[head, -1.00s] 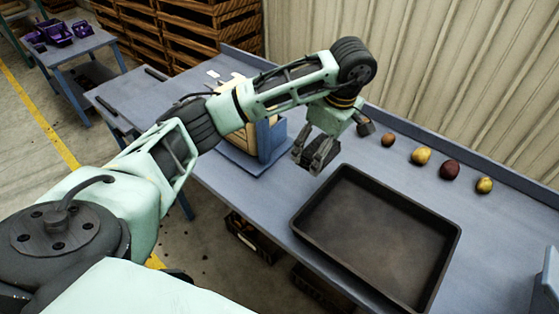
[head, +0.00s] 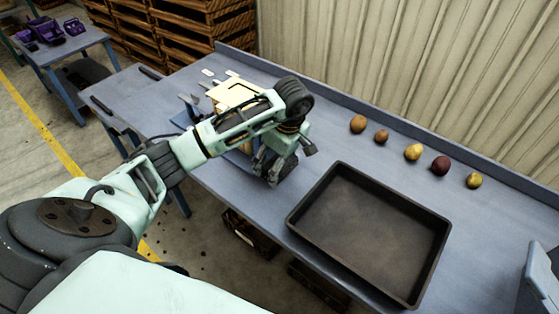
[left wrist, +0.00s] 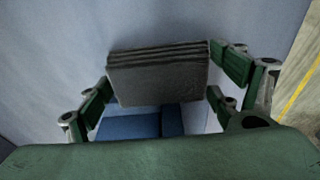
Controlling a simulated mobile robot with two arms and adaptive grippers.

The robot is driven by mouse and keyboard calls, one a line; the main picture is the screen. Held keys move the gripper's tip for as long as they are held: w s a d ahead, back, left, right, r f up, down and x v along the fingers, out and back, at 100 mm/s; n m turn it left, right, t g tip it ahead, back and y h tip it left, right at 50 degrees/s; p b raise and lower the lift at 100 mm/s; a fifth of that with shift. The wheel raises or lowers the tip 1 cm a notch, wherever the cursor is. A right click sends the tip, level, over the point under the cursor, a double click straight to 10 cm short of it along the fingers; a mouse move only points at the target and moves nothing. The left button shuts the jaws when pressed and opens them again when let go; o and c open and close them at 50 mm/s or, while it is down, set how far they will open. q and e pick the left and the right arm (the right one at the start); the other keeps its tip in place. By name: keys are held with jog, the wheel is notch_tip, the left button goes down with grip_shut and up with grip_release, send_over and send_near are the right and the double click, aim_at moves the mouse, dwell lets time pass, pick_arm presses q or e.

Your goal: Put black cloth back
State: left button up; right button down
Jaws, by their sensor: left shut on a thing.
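My left gripper (head: 271,174) is shut on the black cloth, just left of the dark tray in the head view. In the left wrist view the black cloth (left wrist: 157,78) is a dark grey, folded stack between the fingers of my left gripper (left wrist: 165,85). Below it in that view is part of a blue object (left wrist: 132,127), partly hidden by my gripper. In the head view the gripper mostly hides the cloth. Whether the cloth touches the table cannot be told. My right gripper is not in view.
A dark, empty tray (head: 334,173) lies on the blue table (head: 345,146). A light wooden box (head: 235,93) stands behind my left arm. A purple-loaded side table (head: 85,48) is far left.

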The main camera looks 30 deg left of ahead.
aim_at(285, 166)
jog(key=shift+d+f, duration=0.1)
pick_arm(q)
jog(key=o, duration=0.5)
jog(key=shift+f, duration=0.15)
jog(key=o, duration=0.4)
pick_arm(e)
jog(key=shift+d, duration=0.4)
pick_arm(q)
jog(key=shift+r, duration=0.25)
jog(key=shift+d+r, duration=0.1)
jog(key=shift+r, duration=0.15)
notch_tip(285, 166, up, 11)
jog(key=d+b, duration=0.1)
jog(key=shift+d+r, duration=0.15)
jog(key=shift+d, duration=0.2)
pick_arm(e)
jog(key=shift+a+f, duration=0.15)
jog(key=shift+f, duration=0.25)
